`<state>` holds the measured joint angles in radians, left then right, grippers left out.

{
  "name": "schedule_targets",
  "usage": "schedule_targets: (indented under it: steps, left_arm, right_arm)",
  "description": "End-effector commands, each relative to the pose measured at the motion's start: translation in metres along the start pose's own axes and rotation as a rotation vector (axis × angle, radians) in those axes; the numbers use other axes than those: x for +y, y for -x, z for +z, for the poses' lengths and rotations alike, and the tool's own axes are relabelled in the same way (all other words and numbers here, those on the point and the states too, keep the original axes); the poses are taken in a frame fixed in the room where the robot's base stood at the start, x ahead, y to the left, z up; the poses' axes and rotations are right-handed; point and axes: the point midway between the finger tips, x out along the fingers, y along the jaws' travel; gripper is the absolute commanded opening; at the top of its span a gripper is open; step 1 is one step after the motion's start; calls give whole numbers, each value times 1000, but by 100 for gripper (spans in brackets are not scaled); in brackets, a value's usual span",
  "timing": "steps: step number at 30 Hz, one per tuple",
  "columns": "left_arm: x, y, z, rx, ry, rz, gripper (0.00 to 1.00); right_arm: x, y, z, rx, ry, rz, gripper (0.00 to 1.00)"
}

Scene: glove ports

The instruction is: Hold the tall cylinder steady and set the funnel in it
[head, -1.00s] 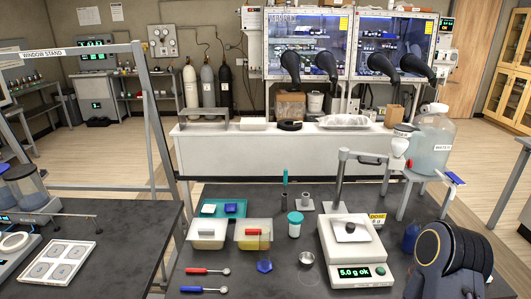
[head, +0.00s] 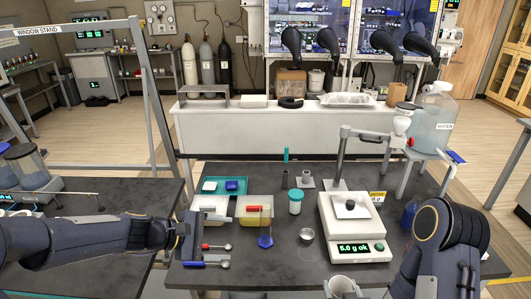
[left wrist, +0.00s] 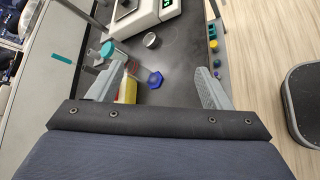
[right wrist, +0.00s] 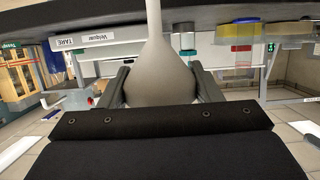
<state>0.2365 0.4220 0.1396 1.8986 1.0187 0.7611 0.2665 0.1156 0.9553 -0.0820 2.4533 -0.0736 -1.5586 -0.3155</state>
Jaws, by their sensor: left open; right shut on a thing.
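The tall cylinder (head: 265,222) is clear, with a blue six-sided base, and stands upright on the dark bench in front of the yellow-filled tub. Its blue base also shows in the left wrist view (left wrist: 155,80). My left gripper (head: 190,243) is open and empty, left of the cylinder and apart from it; its spread fingers (left wrist: 160,88) face the base. My right gripper (right wrist: 160,82) is shut on the pale grey funnel (right wrist: 172,55), whose stem runs to the top of the right wrist view. The funnel's mouth (head: 341,284) shows at the head view's bottom edge.
A balance (head: 352,230) reading 5.0 g stands to the right. A teal-lidded jar (head: 295,203) and a small metal cup (head: 306,235) stand right of the cylinder. Red (head: 217,246) and blue (head: 212,264) scoops lie by my left gripper. The front middle bench is clear.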

Motion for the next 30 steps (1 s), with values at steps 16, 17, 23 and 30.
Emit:
schedule_targets:
  steps: [16,17,23,30]
  left_arm:
    - [-7,-130,-138,-115,803,229,72]
    - [-7,-132,-140,-116,817,234,72]
    - [-7,-145,-145,-120,846,241,72]
    - [1,-176,-144,-119,843,240,72]
  right_arm:
    - [0,0,2,0,0,0,34]
    - [0,0,2,0,0,0,34]
    - [0,0,2,0,0,0,34]
    - [0,0,2,0,0,0,34]
